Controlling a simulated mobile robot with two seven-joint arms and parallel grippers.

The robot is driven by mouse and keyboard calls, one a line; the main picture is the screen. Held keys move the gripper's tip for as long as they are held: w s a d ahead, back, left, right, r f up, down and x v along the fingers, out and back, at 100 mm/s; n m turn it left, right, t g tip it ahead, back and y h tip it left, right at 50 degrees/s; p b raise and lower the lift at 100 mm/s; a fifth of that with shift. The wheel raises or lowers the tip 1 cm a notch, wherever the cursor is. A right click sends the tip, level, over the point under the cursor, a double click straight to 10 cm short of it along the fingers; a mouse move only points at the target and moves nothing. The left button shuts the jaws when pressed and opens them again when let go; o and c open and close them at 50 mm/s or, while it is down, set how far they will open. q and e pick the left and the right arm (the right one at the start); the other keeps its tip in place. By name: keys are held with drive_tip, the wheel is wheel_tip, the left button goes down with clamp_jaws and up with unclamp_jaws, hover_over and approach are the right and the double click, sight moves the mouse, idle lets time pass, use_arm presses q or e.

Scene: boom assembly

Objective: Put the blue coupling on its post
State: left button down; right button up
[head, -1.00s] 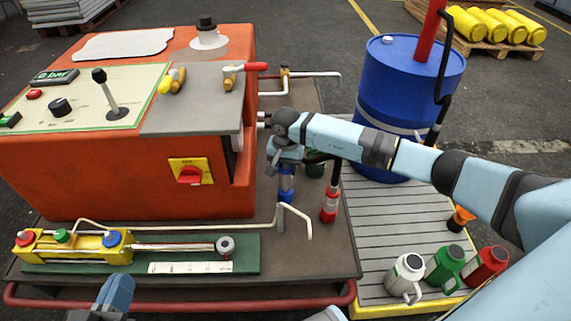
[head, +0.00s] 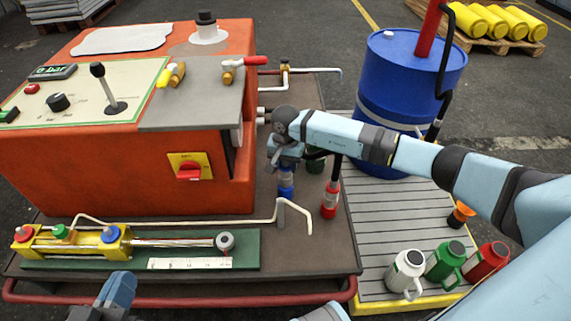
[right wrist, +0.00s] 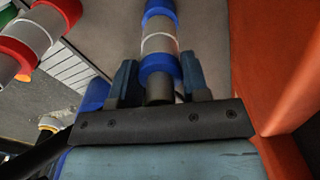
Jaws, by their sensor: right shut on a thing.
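The blue coupling (head: 286,183) has blue bands and a silver middle. It stands about upright beside the orange cabinet, under my right gripper (head: 285,160). In the right wrist view the coupling (right wrist: 159,62) lies between the two fingers of my right gripper (right wrist: 158,85), which is shut on its near end around a grey stub. The coupling's lower end looks close to the deck; I cannot tell whether it sits on a post. My left gripper (head: 118,290) is at the bottom edge, partly cut off, its opening unclear.
A red coupling (head: 330,200) stands just right, and a green one (head: 316,165) is partly hidden behind my arm. A bent pale rod (head: 293,206) runs close in front. The orange cabinet (head: 120,170) is left, the blue drum (head: 400,95) behind right. Several flasks (head: 405,272) stand front right.

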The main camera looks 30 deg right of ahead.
use_arm(q)
drive_tip(key=shift+f+b, duration=0.45)
drive_tip(key=shift+b, duration=0.05)
use_arm(e)
drive_tip(key=shift+f, duration=0.6)
drive_tip(key=o, duration=0.9)
drive_tip(key=shift+c, duration=0.2)
drive_tip(key=shift+r, duration=0.25)
drive_tip(key=shift+r+p, duration=1.1)
drive_tip(key=shift+r, duration=0.25)
drive_tip(key=shift+r+p, duration=1.25)
drive_tip(key=shift+r, duration=0.75)
drive_tip(key=shift+r+p, duration=0.8)
drive_tip(key=shift+r, duration=0.6)
use_arm(q)
wheel_tip(320, 180, up, 9)
drive_tip(key=t, duration=0.3)
drive_tip(key=shift+s+a+r+n, duration=0.15)
drive_tip(key=shift+a+n, duration=0.2)
drive_tip(key=shift+n, duration=0.05)
use_arm(e)
drive_tip(key=shift+r, duration=0.45)
